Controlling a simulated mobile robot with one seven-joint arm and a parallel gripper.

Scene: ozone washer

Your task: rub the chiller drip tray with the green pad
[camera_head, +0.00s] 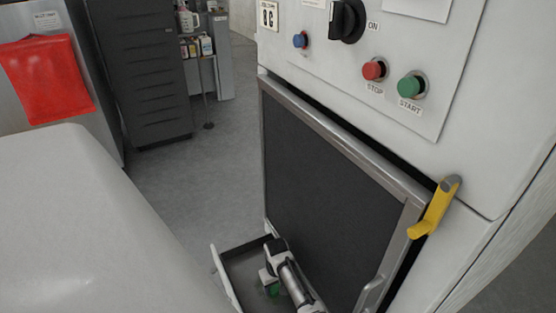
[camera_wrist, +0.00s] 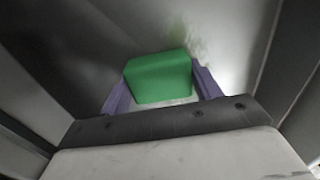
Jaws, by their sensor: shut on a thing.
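The green pad (camera_wrist: 158,78) is held between the two purple fingers of my gripper (camera_wrist: 162,92) in the wrist view. My gripper is shut on it. The tray is a shallow dark tray with a pale rim at the foot of the machine. In the wrist view, the grey tray floor (camera_wrist: 120,40) lies around the pad, with a faint greenish smudge just beyond it. I cannot tell whether the pad touches the floor.
The chiller's dark front panel (camera_head: 335,185) rises right beside my arm. A yellow lever (camera_head: 434,208) and a metal handle (camera_head: 370,292) stick out at its right. Buttons and a black knob (camera_head: 347,20) sit above. Open floor (camera_head: 205,180) lies to the left.

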